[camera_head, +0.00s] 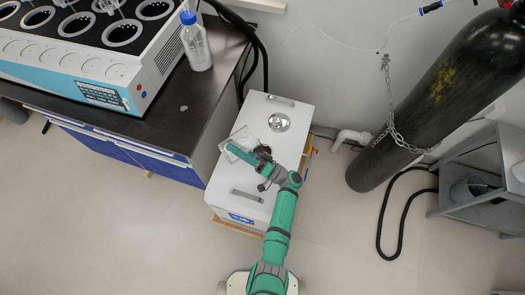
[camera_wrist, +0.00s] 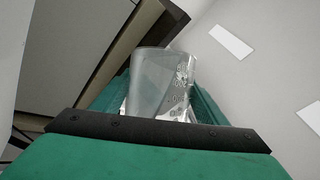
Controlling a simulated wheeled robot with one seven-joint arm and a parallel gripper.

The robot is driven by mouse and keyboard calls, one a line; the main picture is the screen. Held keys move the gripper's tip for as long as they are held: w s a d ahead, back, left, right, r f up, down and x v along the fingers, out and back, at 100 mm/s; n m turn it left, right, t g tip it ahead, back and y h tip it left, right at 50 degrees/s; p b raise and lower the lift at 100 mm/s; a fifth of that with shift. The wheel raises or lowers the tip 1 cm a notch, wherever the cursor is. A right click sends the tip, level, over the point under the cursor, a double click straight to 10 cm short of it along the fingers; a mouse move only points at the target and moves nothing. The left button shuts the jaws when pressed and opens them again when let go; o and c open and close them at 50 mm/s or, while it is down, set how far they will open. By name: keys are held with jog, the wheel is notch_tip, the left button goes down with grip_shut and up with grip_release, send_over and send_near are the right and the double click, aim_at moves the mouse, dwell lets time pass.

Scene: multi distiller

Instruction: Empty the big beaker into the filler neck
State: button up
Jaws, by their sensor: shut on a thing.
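The big beaker (camera_head: 238,150) is clear glass with printed markings. It is in my gripper (camera_head: 250,154), over the white floor unit. In the wrist view the beaker (camera_wrist: 160,80) sits between the green fingers of my gripper (camera_wrist: 165,95), which is shut on it. The beaker looks tilted in the head view. I cannot tell whether liquid is in it. A round shiny metal fitting (camera_head: 279,122) on the unit's top may be the filler neck. It is up and to the right of the beaker, apart from it.
The white unit (camera_head: 256,190) has two grey handles on top. A dark bench (camera_head: 180,115) on the left carries a heating block (camera_head: 85,55) and a blue-capped bottle (camera_head: 197,45). A chained black gas cylinder (camera_head: 430,100) and a grey cart (camera_head: 475,190) are on the right. Floor in front is clear.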

aim_at(233, 137)
jog(key=shift+w+d+r+m+t, duration=0.35)
jog(key=shift+d+r+m+t, duration=0.15)
jog(key=shift+m, duration=0.2)
dwell(0.9)
jog(key=shift+w+d+r+m+t+b, duration=0.1)
jog(key=shift+d+r+m+t+b, duration=0.2)
jog(key=shift+m+t, duration=0.4)
jog(key=shift+w+d+r+m+t+b, duration=0.15)
jog(key=shift+r+m+t, duration=0.25)
jog(key=shift+m, duration=0.5)
dwell(0.8)
